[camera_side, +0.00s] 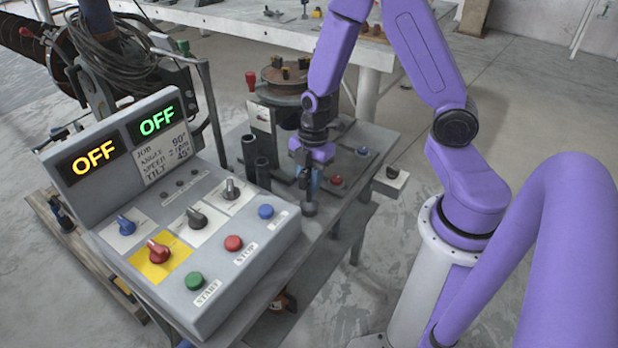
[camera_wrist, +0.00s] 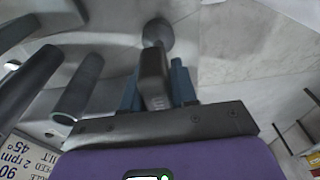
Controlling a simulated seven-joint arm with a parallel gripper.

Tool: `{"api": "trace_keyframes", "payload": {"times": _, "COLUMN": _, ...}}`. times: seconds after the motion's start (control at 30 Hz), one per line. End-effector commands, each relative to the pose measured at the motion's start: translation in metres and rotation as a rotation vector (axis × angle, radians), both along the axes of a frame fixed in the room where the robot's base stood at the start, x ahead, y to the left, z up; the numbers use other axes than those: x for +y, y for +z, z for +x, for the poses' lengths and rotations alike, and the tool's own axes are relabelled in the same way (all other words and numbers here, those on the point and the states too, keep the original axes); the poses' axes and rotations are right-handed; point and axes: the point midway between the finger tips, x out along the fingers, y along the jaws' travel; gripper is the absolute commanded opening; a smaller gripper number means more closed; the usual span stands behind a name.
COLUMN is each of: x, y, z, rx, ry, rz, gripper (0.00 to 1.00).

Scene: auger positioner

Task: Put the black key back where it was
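The black key (camera_wrist: 154,78) is a dark block between the two blue-grey fingers of my gripper (camera_wrist: 157,88) in the wrist view. My gripper appears shut on it. A rounded grey end (camera_wrist: 158,33) shows beyond the key. In the side view, my gripper (camera_side: 308,178) points down over the near part of the work table, right of two dark upright tubes. The dark key (camera_side: 308,193) shows below it as an upright shaft with a wider lower end. I cannot tell whether that end touches the table.
Two dark tubes (camera_side: 256,163) stand close left of my gripper. The grey control box (camera_side: 200,235) is at the front left, its displays reading OFF. The round positioner table (camera_side: 285,80) stands behind. Red (camera_side: 336,181) and blue (camera_side: 362,152) buttons lie to the right.

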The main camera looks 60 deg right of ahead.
Motion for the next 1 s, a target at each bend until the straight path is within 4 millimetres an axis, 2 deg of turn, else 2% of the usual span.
{"api": "trace_keyframes", "payload": {"times": 0.03, "x": 0.0, "y": 0.0, "z": 0.0, "rx": 0.0, "ry": 0.0, "rz": 0.0, "gripper": 0.41}}
{"api": "trace_keyframes", "payload": {"times": 0.07, "x": 0.0, "y": 0.0, "z": 0.0, "rx": 0.0, "ry": 0.0, "rz": 0.0, "gripper": 0.51}}
{"api": "trace_keyframes", "payload": {"times": 0.1, "x": 0.0, "y": 0.0, "z": 0.0, "rx": 0.0, "ry": 0.0, "rz": 0.0, "gripper": 0.53}}
{"api": "trace_keyframes", "payload": {"times": 0.47, "x": 0.0, "y": 0.003, "z": 0.0, "rx": -0.001, "ry": 0.002, "rz": 0.0, "gripper": 0.53}}
{"api": "trace_keyframes", "payload": {"times": 0.67, "x": -0.002, "y": 0.021, "z": 0.001, "rx": -0.004, "ry": 0.0, "rz": 0.003, "gripper": 0.53}}
{"api": "trace_keyframes", "payload": {"times": 1.0, "x": -0.009, "y": 0.069, "z": 0.001, "rx": -0.007, "ry": 0.001, "rz": 0.001, "gripper": 0.53}}
